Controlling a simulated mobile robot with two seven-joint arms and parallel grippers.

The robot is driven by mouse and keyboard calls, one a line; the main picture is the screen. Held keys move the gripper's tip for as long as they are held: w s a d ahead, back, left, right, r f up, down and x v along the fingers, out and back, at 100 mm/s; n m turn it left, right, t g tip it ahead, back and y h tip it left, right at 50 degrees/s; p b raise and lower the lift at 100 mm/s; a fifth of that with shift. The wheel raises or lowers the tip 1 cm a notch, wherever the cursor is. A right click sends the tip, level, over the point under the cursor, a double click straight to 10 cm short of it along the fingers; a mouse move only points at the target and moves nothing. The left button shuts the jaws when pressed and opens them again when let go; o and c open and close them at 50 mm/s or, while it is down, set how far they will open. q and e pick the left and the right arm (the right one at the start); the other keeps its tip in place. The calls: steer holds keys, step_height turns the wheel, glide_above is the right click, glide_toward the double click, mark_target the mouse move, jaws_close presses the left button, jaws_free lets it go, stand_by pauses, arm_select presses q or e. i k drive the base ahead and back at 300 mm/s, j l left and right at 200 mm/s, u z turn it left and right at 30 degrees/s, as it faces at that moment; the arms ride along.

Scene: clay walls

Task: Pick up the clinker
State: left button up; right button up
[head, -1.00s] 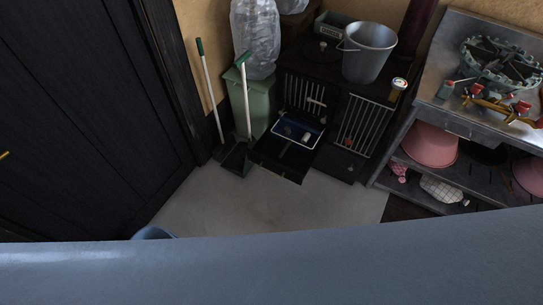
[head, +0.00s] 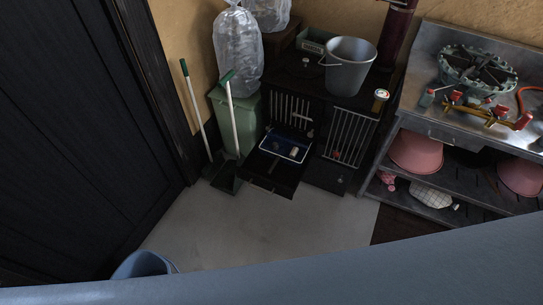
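I cannot pick out the clinker for certain. A black stove (head: 302,83) stands against the back wall with its front open. A blue-rimmed tray (head: 268,151) sits at the opening and holds a few small things, among them a small pale piece (head: 293,151). A small reddish spot (head: 337,155) shows low at the barred grate (head: 352,128) to the right. They are too small to name. Neither of my grippers is in view.
A bucket (head: 349,68) stands on the stove. A green bin (head: 247,120), a broom and a dustpan (head: 225,176) stand left of it. A metal bench (head: 440,128) is at right. A blue-grey band hides the near floor.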

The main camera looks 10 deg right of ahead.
mark_target(275, 147)
steer(key=i+j+z, duration=0.2)
steer(key=z, duration=0.15)
steer(key=i+j+z, duration=0.35)
steer(key=j+z, duration=0.35)
steer(key=i+l, duration=0.05)
steer(key=l, duration=0.05)
